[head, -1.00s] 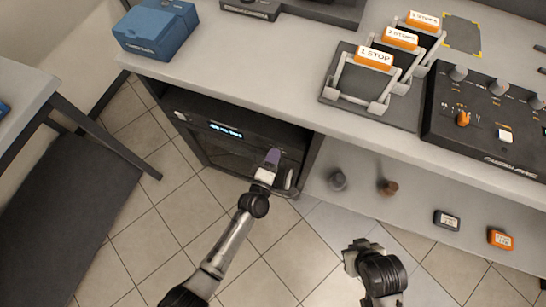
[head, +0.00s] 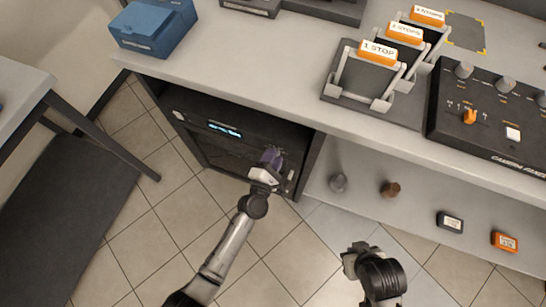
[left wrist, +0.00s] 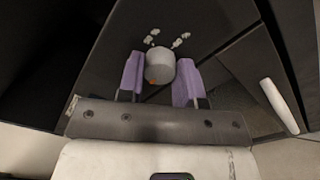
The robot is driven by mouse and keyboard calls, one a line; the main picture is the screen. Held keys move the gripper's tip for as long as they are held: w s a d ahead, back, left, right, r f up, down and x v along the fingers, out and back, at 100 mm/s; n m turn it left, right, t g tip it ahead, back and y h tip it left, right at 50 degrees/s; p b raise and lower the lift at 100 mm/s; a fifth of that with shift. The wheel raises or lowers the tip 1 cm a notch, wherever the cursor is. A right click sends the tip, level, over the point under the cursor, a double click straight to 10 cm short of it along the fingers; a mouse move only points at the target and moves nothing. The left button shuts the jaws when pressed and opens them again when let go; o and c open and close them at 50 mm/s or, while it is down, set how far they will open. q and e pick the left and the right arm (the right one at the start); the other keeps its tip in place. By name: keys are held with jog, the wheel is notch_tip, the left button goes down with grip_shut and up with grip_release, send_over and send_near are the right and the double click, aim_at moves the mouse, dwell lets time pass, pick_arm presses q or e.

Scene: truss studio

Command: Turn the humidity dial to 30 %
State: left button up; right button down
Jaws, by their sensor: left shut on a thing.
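The humidity dial (left wrist: 160,67) is a grey round knob on the dark front of a cabinet (head: 240,145) under the counter. In the left wrist view it has a small orange mark on its near edge, and pale printed marks beyond it. My left gripper (head: 271,158) has purple fingers and is at the upper right of the cabinet front. In the left wrist view the fingers stand on either side of the dial, shut on it. The printed scale values are too small to read. My right gripper (head: 352,262) is low in the head view, away from the cabinet, its jaws unclear.
A lit display (head: 225,130) is on the cabinet front, left of my left gripper. A pale handle (left wrist: 279,105) stands to the right of the dial. The counter (head: 280,95) overhangs the cabinet. A lower shelf (head: 420,205) at right holds several small items.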

dwell(0.4)
pick_arm(q)
jog(key=o, duration=0.9)
jog(key=shift+o, duration=0.2)
jog(key=p+v, duration=0.2)
jog(key=v, duration=1.2)
jog(key=shift+p, duration=0.4)
jog(key=shift+w+d, duration=0.1)
